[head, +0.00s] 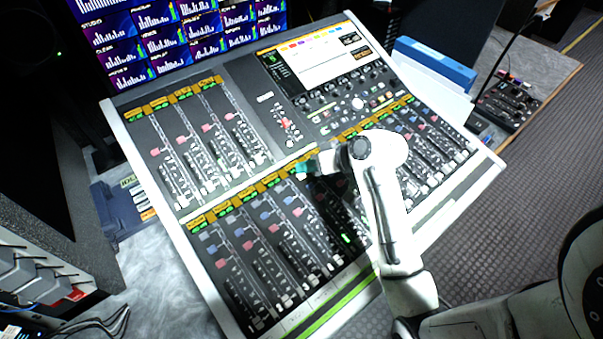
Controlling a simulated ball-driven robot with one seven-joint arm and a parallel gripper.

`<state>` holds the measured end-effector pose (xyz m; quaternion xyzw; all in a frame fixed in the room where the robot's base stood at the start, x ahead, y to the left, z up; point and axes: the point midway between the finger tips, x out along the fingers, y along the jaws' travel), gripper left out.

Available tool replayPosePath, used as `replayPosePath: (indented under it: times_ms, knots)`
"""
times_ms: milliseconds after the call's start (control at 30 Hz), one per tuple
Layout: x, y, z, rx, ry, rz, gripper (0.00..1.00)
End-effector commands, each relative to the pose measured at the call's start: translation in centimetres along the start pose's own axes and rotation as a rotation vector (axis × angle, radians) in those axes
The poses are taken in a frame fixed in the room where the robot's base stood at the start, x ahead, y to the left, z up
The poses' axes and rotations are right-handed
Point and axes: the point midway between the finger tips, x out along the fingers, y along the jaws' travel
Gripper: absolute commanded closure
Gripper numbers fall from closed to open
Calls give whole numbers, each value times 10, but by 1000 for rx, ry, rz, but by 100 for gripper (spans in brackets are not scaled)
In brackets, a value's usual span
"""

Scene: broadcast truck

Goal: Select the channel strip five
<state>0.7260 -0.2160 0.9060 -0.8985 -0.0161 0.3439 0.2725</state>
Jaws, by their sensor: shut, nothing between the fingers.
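The mixing console (160,190) fills the middle of the head view, turned at an angle. Its lower bank has a row of channel strips with yellow-and-green labels (222,210), too small to read for numbers. My gripper (302,170) is shut and empty, with its teal tip over or at the label row near the middle of the console. Counting from the left end of the lower bank, the tip is near the fifth label. My gripper and arm hide some strips to the right. I cannot tell whether the tip touches the panel.
The console's tilted screen (318,58) and a knob section are above my gripper. Another fader bank (205,140) is at upper left. A monitor wall (170,35) stands behind. A blue binder (436,62) and a small black mixer (508,103) are at right. Carpet (500,215) is open at right.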

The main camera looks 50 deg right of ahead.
Motion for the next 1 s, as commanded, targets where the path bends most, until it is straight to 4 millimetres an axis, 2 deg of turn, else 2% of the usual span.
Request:
replayPosePath:
  times_ms: [633,1000]
  knots:
    - [-34,-25,-26,-1,0,0,100]
    - [-35,-25,-26,0,0,0,100]
